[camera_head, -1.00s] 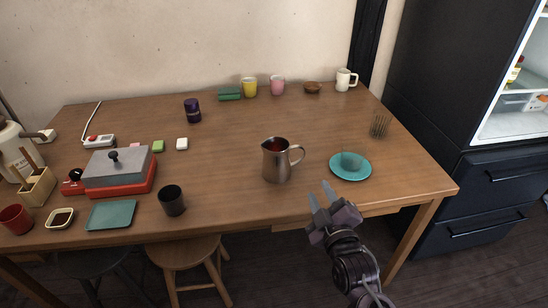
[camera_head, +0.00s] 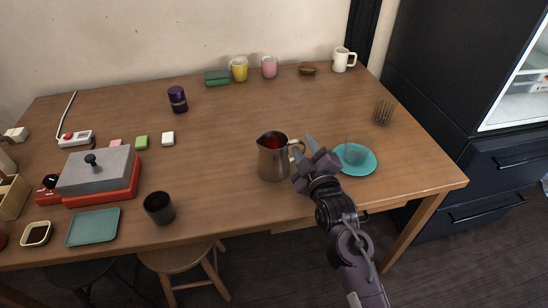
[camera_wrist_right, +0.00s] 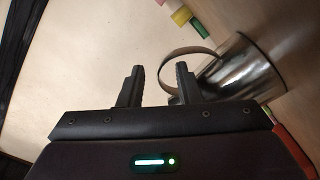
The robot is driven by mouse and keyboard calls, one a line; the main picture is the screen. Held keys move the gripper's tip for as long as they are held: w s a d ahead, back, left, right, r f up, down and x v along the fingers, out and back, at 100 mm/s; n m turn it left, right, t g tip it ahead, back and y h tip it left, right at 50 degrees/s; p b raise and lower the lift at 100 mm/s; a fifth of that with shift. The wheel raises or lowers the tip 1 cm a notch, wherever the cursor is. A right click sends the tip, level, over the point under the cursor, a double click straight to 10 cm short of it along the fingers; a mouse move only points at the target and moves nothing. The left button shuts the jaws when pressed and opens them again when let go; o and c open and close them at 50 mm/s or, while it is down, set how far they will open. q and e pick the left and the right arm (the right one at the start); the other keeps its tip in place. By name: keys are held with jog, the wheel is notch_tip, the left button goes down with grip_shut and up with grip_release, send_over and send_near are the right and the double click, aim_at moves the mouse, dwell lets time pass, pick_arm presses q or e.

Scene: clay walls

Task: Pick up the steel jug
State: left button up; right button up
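The steel jug (camera_head: 273,160) stands upright on the wooden table, with something dark red inside and its handle on the right. My right gripper (camera_head: 304,146) is open beside the jug's handle, on its right side. In the right wrist view the jug (camera_wrist_right: 243,72) is at the right, and its looped handle (camera_wrist_right: 180,54) reaches in front of the open fingers (camera_wrist_right: 158,82). One finger is close to the handle; I cannot tell if they touch. My left gripper is not in view.
A teal plate (camera_head: 368,167) with a glass (camera_head: 354,152) stands just right of my right gripper. A black cup (camera_head: 159,208) and a red grill with a grey lid (camera_head: 97,170) stand at the left.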

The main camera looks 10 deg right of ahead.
jog(key=shift+w+a, duration=0.1)
jog(key=shift+w, duration=1)
grip_shut()
